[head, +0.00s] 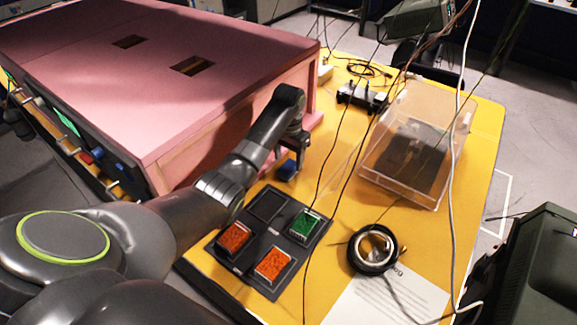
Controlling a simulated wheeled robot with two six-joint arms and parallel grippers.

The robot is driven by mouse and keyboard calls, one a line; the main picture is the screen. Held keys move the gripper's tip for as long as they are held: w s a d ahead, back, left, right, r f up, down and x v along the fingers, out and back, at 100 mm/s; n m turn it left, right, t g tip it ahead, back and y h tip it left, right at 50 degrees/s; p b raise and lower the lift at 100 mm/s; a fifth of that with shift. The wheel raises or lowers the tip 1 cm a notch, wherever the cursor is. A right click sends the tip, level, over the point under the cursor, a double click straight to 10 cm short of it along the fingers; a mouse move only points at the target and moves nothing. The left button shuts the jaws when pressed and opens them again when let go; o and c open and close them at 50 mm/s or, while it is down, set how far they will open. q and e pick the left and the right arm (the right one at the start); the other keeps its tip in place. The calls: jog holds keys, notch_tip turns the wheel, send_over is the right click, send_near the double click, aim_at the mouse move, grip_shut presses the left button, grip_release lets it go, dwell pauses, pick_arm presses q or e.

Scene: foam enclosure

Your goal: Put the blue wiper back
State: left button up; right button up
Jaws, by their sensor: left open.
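Whether the fingers touch or straddle the block is hard to tell. The black tray (254,227) has slots. Its far left slot (267,205) is empty. My right gripper is not in view.
A large pink box (220,120) stands left of my left arm. A clear plastic box (410,160) stands at right on the yellow table (470,130). A black cable coil (371,250) and a paper sheet (385,300) lie right of the tray. Thin cables hang across the view.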

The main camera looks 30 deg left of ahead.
aim_at(289, 165)
pick_arm(q)
notch_tip(289, 165, up, 5)
jog(key=shift+w+f, duration=0.1)
jog(key=shift+f, duration=0.05)
notch_tip(289, 165, up, 4)
jog(key=shift+f+p, duration=0.15)
jog(key=shift+p, duration=0.95)
